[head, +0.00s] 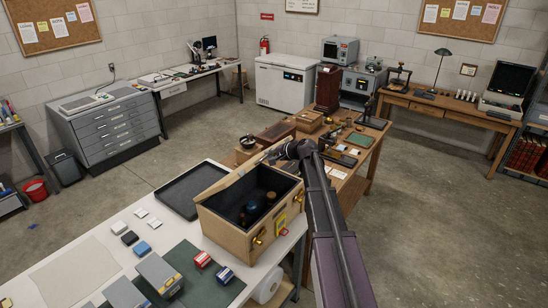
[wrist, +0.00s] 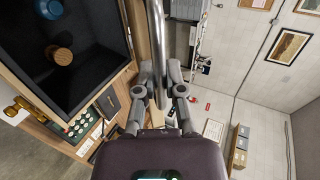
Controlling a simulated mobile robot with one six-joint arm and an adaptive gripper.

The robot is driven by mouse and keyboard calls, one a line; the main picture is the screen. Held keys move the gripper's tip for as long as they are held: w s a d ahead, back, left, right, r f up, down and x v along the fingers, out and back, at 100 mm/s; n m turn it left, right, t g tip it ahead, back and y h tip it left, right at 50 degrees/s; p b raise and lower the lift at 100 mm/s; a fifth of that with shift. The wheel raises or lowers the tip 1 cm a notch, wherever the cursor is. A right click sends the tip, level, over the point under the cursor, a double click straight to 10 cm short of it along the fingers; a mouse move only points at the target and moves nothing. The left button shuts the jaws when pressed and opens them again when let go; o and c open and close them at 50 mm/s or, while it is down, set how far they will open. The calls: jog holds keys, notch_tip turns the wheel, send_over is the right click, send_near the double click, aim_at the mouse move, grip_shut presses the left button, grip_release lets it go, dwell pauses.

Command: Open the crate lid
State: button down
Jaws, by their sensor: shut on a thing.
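The wooden crate (head: 228,236) stands on the near white table with its top open. Its black-lined inside shows a blue item (head: 251,207) and brown round-topped items. The lid (head: 228,180) shows as a narrow pale wooden strip raised along the crate's far side. My gripper (head: 272,154) is at the lid's upper right end. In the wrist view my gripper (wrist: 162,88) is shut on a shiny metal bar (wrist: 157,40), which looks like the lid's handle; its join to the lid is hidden. The crate's dark inside (wrist: 100,45) lies left of the fingers.
A black tray (head: 187,188) lies behind the crate on the white table. Grey boxes (head: 158,272) and a green mat (head: 205,282) are in front left. A wooden table (head: 362,160) crowded with small objects stands beyond my arm.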

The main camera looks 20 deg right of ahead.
jog(key=w+a+r+p, duration=0.5)
jog(key=w+r, duration=0.1)
jog(key=w, duration=0.1)
jog(key=shift+a+r+p, duration=0.2)
jog(key=shift+r+p, duration=0.15)
jog(key=c, duration=0.7)
grip_release()
jog(key=shift+s+f, duration=0.1)
